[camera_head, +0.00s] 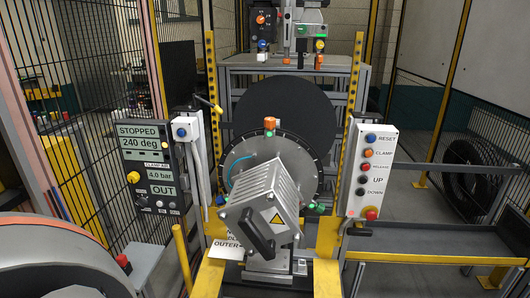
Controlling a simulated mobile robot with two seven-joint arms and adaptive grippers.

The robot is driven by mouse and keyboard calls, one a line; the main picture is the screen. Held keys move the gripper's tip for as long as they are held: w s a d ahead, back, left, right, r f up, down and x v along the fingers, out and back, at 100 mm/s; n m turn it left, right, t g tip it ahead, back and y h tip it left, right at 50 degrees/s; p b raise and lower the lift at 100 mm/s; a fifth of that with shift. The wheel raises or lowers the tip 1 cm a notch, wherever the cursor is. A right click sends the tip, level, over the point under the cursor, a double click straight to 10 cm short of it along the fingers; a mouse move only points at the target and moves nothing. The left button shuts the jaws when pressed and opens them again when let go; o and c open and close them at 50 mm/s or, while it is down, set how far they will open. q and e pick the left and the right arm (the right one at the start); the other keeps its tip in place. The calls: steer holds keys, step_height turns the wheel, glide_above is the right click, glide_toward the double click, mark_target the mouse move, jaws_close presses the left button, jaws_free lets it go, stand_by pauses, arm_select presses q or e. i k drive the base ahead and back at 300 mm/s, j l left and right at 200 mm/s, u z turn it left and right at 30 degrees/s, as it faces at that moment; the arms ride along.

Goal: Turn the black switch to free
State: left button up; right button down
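No label reading "free" is legible. A larger black bar handle (257,233) is set at a slant on the front of a grey finned box (262,196) at the centre. I cannot tell which of these is the black switch. The panel displays read STOPPED, 240 deg, 4.0 bar and OUT. Neither gripper is in view.
A round clamp plate (240,158) stands behind the box. A white button box (376,145) with a red button (371,213) is at the right. Yellow posts (352,90) and mesh fencing surround the machine. A tyre (475,180) stands far right. A rounded grey and orange body fills the lower left.

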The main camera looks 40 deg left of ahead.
mark_target(141, 202)
steer(key=u, duration=2.05)
